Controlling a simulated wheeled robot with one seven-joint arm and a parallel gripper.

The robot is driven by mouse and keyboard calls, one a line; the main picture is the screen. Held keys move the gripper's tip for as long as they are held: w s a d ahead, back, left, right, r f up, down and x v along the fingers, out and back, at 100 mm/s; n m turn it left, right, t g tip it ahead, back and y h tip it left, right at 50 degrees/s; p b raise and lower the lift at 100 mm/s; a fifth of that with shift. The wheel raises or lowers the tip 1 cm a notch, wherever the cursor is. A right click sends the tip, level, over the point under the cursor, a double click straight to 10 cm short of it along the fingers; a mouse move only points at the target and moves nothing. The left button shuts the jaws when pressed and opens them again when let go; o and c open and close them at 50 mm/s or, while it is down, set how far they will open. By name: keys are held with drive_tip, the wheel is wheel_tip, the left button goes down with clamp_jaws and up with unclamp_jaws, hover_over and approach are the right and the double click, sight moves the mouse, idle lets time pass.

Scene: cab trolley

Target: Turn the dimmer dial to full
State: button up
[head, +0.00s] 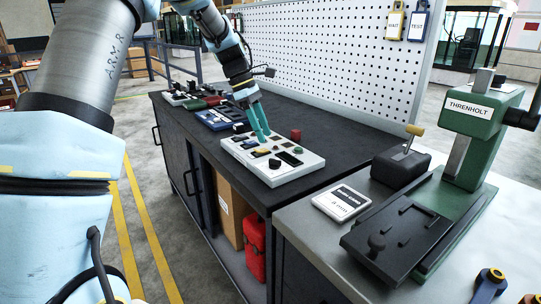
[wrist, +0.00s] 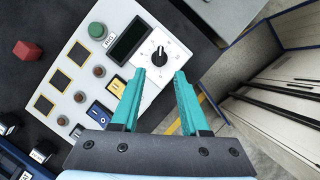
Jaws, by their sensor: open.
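The dimmer dial (wrist: 160,60) is a round black knob on a white plate with scale marks, at one corner of the pale control panel (head: 291,175). In the wrist view it lies just beyond and between my fingertips. A light mark shows on the knob, pointing roughly up in that view; its exact setting is too small to read. The dial (head: 274,163) also shows in the head view. My gripper (wrist: 159,74) has teal fingers spread apart with nothing between them. In the head view my gripper (head: 264,138) is above the panel; contact with the dial cannot be seen.
Beside the dial are a dark display (wrist: 127,40), a green button (wrist: 96,30) and several switches. A red block (head: 295,134) stands behind the panel on the dark worktop. A green press (head: 475,125) stands at the right. A perforated board rises behind the worktop.

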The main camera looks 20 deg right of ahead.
sight(275, 163)
drive_tip(key=p+x, duration=0.1)
drive_tip(key=x, duration=0.7)
drive_tip(key=shift+f, duration=0.1)
clamp_jaws()
idle(0.4)
